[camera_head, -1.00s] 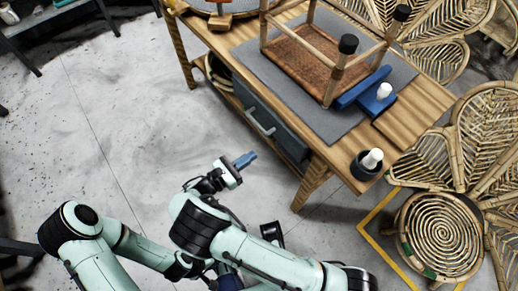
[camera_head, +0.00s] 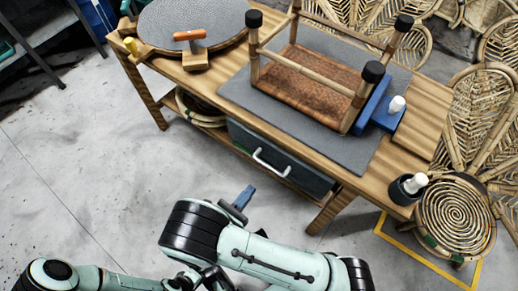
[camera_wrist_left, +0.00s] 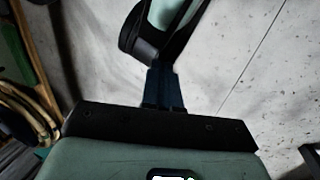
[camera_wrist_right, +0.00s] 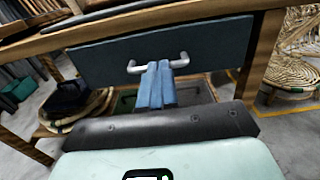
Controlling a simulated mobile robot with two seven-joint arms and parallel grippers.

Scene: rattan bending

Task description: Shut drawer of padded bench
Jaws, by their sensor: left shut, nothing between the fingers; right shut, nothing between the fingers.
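The padded bench (camera_head: 405,150) is a wooden table with a grey pad (camera_head: 345,150) on top. Its dark blue-grey drawer (camera_head: 308,176) with a pale bar handle (camera_head: 270,164) hangs under the top; how far out it stands is hard to tell. The right wrist view shows the drawer front (camera_wrist_right: 95,62) and handle (camera_wrist_right: 178,63). My right gripper (camera_head: 246,193) is shut and empty, its blue fingertips (camera_wrist_right: 159,68) in front of the handle; contact is unclear. My left gripper (camera_wrist_left: 162,72) is shut and empty, over the floor; it is hidden in the head view.
An upturned stool (camera_head: 318,80) lies on the pad beside a blue block and white bottle (camera_head: 397,104). A dark cup (camera_head: 403,190) stands at the right corner. A coil (camera_head: 200,108) sits on the lower shelf. Rattan chairs stand right; floor on the left is clear.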

